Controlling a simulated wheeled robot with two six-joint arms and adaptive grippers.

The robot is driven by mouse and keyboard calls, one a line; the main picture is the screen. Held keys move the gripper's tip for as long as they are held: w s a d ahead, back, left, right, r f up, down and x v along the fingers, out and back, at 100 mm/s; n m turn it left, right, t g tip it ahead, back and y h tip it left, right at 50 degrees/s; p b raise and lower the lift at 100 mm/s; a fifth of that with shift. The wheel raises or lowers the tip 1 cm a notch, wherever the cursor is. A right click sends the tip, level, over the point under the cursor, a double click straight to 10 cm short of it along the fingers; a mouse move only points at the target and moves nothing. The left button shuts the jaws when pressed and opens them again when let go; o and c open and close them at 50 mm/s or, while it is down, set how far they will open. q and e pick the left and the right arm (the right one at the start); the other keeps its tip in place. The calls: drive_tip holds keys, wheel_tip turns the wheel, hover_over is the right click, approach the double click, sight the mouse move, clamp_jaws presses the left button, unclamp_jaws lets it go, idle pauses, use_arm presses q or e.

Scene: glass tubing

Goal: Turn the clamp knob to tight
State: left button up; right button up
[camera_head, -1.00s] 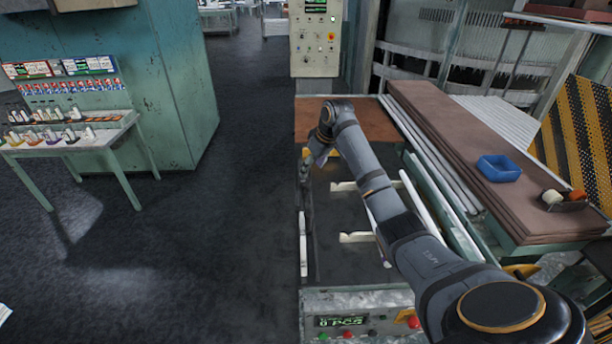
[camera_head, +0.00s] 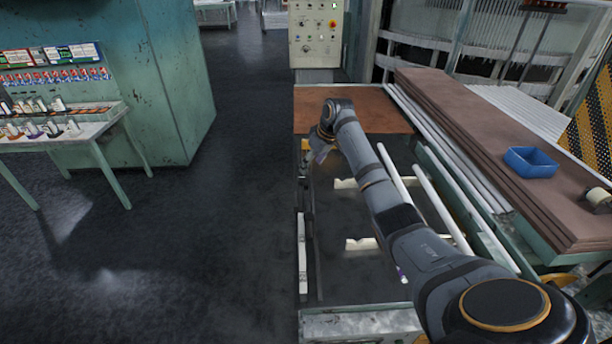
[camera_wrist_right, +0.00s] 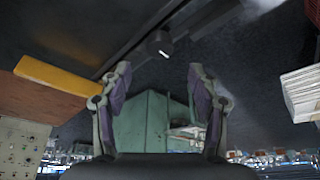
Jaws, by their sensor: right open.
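In the right wrist view a small dark round knob (camera_wrist_right: 158,44) with a pale spot stands on a dark rail, beyond my fingertips. It looks like the clamp knob; its setting cannot be read. My right gripper (camera_wrist_right: 160,70) is open and empty, its two purple-padded fingers spread on either side below the knob in the picture, apart from it. In the head view my right gripper (camera_head: 318,153) points down over the left edge of the bench, partly hidden by its own wrist. I cannot make out the knob in the head view. My left gripper is not in view.
The dark bench (camera_head: 330,270) carries pale supports (camera_head: 362,244) and white glass tubes (camera_head: 443,208) beside my right arm. A yellow bar (camera_wrist_right: 62,76) is near the gripper in the wrist view. A blue tray (camera_head: 531,168) sits on brown boards at right. Floor left is clear.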

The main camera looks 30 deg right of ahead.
sight(305, 178)
drive_tip(key=x, duration=0.7)
drive_tip(key=shift+r+p, duration=0.1)
drive_tip(key=shift+p, duration=0.3)
drive_tip(key=shift+w+f, duration=0.15)
drive_tip(key=shift+f, duration=0.3)
drive_tip(key=shift+c, duration=0.5)
